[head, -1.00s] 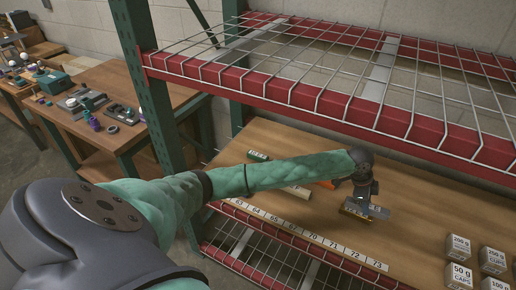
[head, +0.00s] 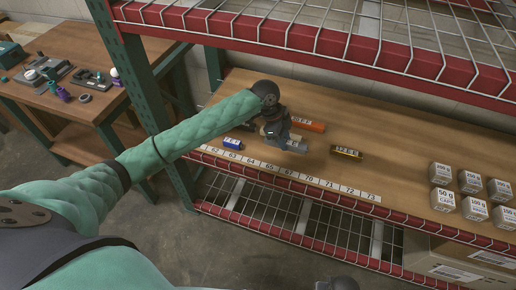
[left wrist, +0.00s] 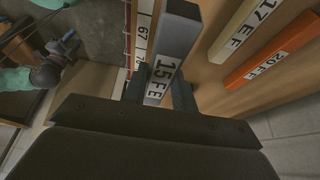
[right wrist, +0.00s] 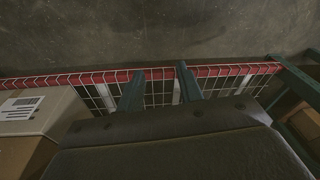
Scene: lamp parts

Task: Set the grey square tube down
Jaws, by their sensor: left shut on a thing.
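The grey square tube (left wrist: 175,40), labelled 15 FE, is held between the fingers of my left gripper (left wrist: 160,92) in the left wrist view. In the head view the left gripper (head: 284,141) is over the wooden shelf board, behind the number strip, with the grey tube (head: 297,146) sticking out to its right. Whether the tube touches the board is unclear.
An orange bar (head: 308,125) lies behind the left gripper, with a cream bar (left wrist: 244,28) near it. A blue block (head: 232,143) lies left, a yellow-and-black bar (head: 347,152) right. The number strip (head: 290,174) runs along the front edge. Weight boxes (head: 442,200) stand right.

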